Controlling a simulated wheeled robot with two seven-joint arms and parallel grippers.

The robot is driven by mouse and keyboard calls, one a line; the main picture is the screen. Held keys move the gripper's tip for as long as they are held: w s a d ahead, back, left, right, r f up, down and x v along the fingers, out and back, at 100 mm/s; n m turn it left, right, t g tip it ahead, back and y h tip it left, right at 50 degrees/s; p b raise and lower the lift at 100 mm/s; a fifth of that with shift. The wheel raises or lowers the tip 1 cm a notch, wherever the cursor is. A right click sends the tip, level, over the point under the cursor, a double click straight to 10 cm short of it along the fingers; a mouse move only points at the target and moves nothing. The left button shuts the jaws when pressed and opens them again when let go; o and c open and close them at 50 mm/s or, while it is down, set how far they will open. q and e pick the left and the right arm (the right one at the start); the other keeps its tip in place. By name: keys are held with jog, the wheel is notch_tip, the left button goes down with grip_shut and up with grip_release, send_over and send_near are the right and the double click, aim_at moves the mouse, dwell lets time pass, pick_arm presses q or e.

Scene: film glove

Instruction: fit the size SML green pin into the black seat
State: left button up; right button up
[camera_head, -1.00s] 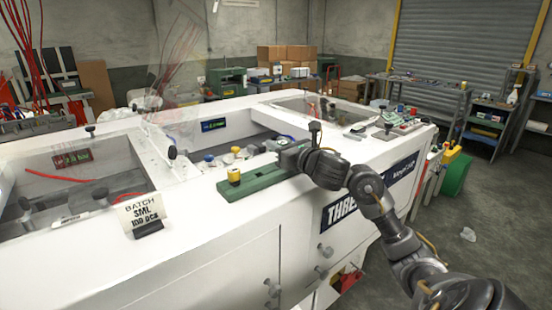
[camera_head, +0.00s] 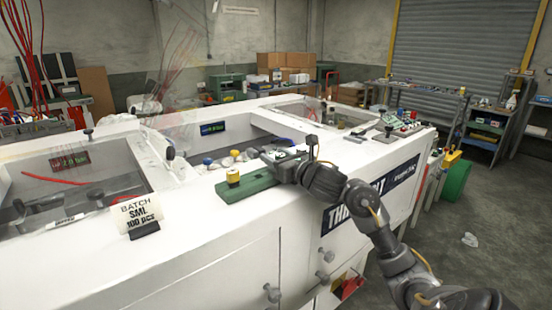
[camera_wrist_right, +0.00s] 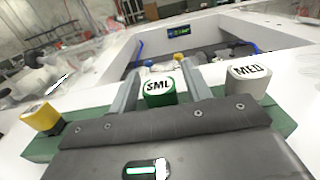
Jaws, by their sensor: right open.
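My right gripper (camera_head: 274,156) is open over the green rack (camera_head: 262,181) on the white machine's front ledge. In the right wrist view, its fingers (camera_wrist_right: 163,90) stand on either side of the green pin (camera_wrist_right: 160,91), whose white top reads SML. I cannot tell whether they touch it. A white pin marked MED (camera_wrist_right: 249,79) stands to the right of the fingers. A yellow pin (camera_head: 233,177) stands at the rack's left end. In the head view the gripper hides the green pin. I cannot make out the black seat for certain. My left gripper is out of view.
A card reading BATCH SML 100 pcs (camera_head: 138,212) stands on the ledge left of the rack. Behind the rack is a recess with blue, yellow and white caps (camera_head: 207,162). Clear panels and black knobs are around it. The ledge between card and rack is clear.

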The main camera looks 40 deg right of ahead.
jog(key=shift+r, duration=0.15)
jog(key=shift+s, duration=0.25)
jog(key=s+b, duration=0.2)
jog(key=s, duration=0.9)
jog(key=shift+s+a, duration=0.15)
jog(key=shift+s, duration=0.1)
